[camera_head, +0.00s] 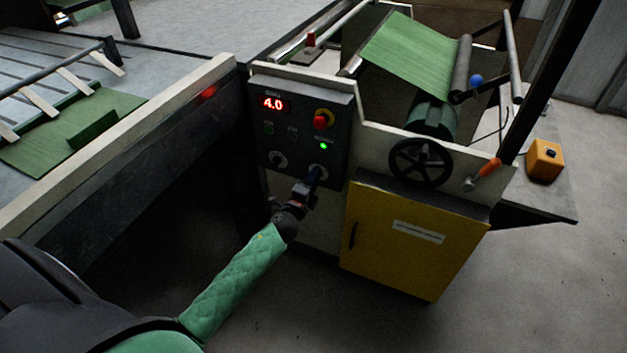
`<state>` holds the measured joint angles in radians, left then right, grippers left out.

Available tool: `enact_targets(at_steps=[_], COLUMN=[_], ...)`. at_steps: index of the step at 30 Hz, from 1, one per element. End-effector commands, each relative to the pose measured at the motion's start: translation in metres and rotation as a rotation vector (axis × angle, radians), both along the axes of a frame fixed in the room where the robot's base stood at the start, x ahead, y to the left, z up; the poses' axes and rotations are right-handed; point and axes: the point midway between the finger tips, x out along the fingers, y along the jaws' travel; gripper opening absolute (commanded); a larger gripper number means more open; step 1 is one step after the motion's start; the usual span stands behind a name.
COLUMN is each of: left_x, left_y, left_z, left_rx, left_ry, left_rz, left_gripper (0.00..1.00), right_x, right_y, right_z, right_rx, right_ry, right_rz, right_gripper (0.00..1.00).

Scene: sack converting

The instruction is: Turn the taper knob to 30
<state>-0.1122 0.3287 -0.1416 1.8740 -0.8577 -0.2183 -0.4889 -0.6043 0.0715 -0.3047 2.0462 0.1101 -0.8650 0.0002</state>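The dark control panel (299,118) stands on the machine ahead, with a red display (273,103) reading 4.0. Two round knobs sit low on the panel: a left knob (278,160) and a right knob (318,171). I cannot read their labels or scale marks, so I cannot tell which is the taper knob. My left gripper (314,178) is at the right knob, its fingertips over or touching it. The fingers are small and dark, and whether they are closed on the knob is unclear. My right gripper is not in view.
A red button on a yellow base (323,119) and a green light (323,146) are above the right knob. A black handwheel (420,163), an orange handle (489,167) and a yellow cabinet (412,245) are to the right. A pale rail (120,140) runs left.

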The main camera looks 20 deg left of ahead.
Motion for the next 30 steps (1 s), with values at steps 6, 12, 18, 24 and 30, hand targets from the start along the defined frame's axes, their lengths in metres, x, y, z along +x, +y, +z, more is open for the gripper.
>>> enact_targets(at_steps=[6,12,18,24,30], left_x=[0.0,-0.014,-0.042,-0.065,-0.077], left_y=[0.0,0.001,0.001,0.002,0.002], left_z=[0.001,-0.002,-0.003,-0.004,-0.004], left_rx=[0.0,0.0,-0.001,0.0,0.0], left_ry=[-0.001,0.001,0.0,0.0,0.0], left_rz=[0.001,0.001,0.0,0.0,0.0], left_gripper=[0.48,0.48,0.48,0.48,0.48], right_x=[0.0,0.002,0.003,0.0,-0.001], right_y=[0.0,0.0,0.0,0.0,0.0], right_z=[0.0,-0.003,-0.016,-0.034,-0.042], right_rx=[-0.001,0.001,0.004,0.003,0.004], right_ry=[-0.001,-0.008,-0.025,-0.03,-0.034], right_rz=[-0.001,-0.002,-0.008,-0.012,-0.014], right_gripper=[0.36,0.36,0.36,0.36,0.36])
